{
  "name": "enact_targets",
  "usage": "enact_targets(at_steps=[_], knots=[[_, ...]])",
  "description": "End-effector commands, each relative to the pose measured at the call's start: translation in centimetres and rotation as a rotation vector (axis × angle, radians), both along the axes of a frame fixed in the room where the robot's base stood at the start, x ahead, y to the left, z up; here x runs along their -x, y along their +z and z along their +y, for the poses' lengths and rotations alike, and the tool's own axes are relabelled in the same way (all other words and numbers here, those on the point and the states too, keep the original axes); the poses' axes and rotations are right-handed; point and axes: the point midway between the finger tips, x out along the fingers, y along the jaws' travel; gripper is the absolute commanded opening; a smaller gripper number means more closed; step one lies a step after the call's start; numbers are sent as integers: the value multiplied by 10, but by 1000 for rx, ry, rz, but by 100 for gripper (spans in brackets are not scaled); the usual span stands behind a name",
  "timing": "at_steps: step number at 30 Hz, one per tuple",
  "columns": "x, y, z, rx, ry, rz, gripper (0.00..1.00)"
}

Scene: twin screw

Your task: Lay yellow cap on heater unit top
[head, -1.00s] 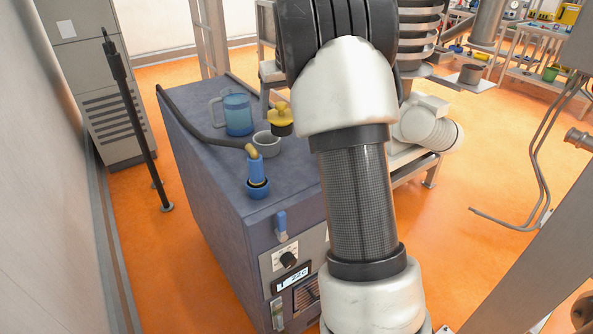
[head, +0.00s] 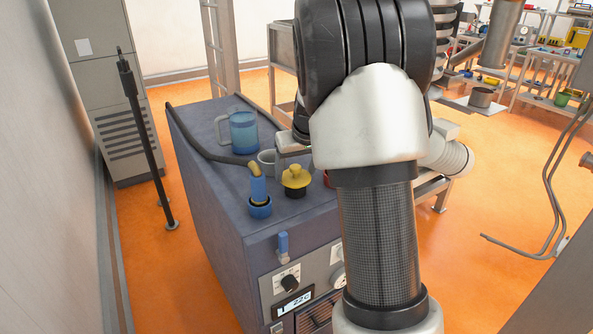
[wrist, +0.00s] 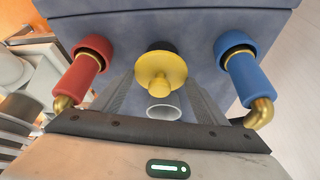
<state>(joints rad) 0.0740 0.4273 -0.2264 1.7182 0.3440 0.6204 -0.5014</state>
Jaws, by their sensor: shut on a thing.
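The yellow cap (head: 295,176), with a dark lower part, is over the front part of the heater unit's blue-grey top (head: 215,118). In the wrist view the cap (wrist: 161,70) is upright between my fingers, knob towards me. My gripper (wrist: 159,84) is shut on it. The cap is between the red hose fitting (wrist: 82,73) and the blue hose fitting (wrist: 245,73). I cannot tell whether its underside touches the top. In the head view my arm hides most of the gripper.
A white cup (head: 266,158) stands just behind the cap, with a blue mug (head: 243,134) further back. A dark hose runs along the left of the top to the blue fitting (head: 259,190). A black pole (head: 146,140) stands left of the unit.

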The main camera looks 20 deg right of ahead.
Motion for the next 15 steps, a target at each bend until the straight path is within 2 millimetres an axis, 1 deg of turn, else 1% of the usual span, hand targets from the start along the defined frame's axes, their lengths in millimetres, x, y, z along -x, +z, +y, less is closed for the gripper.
enact_targets(at_steps=[7,11,12,14,15], knots=[[0,-1,0,0,0,-1,32],[0,-5,0,0,0,-1,32],[0,-5,0,0,0,-1,69],[0,-4,0,0,0,-1,79],[0,-4,0,0,0,0,86]])
